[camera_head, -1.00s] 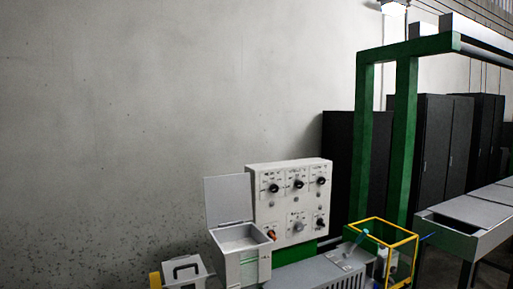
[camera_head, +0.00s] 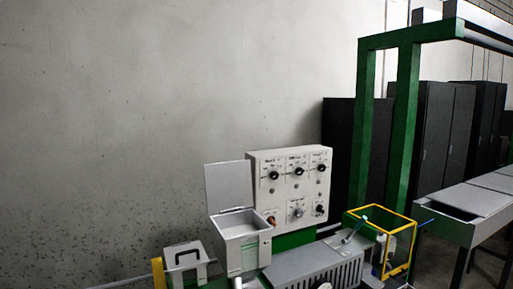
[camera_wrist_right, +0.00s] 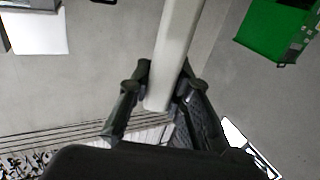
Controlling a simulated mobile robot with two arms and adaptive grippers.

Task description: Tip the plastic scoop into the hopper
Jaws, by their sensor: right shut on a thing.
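My right gripper (camera_wrist_right: 160,98) is shut around a long pale grey bar (camera_wrist_right: 178,45) in the right wrist view. The bar looks like the handle of the plastic scoop; its far end runs out of the top of the picture, so no bowl or contents show. In the head view, a light grey box with its lid raised (camera_head: 240,252), which looks like the hopper, stands in front of the control panel. Its top is open. My right gripper is not clearly seen in the head view, and my left gripper is in neither view.
A white control panel with several knobs (camera_head: 290,187) stands behind the box. A grey vented housing (camera_head: 330,272) lies to the right, then a yellow-framed bin (camera_head: 412,240). A handled grey case (camera_head: 185,262) is at left. A green block (camera_wrist_right: 272,32) shows in the wrist view.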

